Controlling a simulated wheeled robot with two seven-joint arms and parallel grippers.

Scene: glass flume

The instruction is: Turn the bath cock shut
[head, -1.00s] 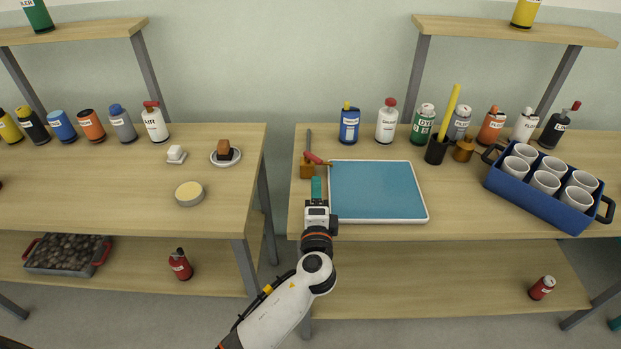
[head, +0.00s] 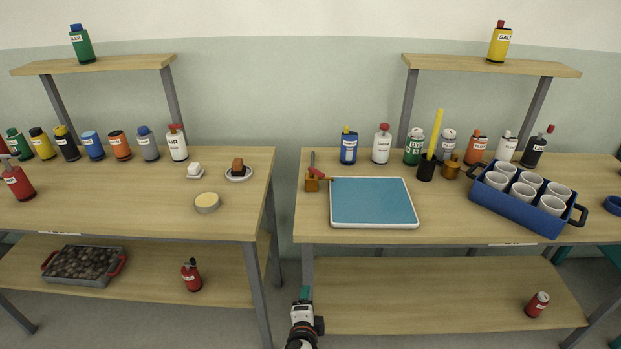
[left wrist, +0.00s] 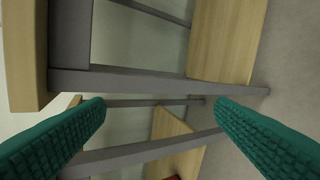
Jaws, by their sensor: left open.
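The bath cock (head: 312,185) is a small brass body with a grey upright stem and a red handle. It stands at the left end of the right table, beside the bath (head: 372,202), a white-rimmed tray with a blue surface. The red handle slants from the cock toward the bath's upper left corner. My left gripper (head: 305,294) is low at the bottom of the head view, in front of the right table and well apart from the cock. In the left wrist view its two teal fingers (left wrist: 160,105) are spread with nothing between them. My right gripper is not in view.
A black cup with a yellow stick (head: 426,167) and several bottles stand behind the bath. A blue crate of white cups (head: 510,207) is to the right. Grey table legs and a gap separate the left table (head: 130,215) from the right one.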

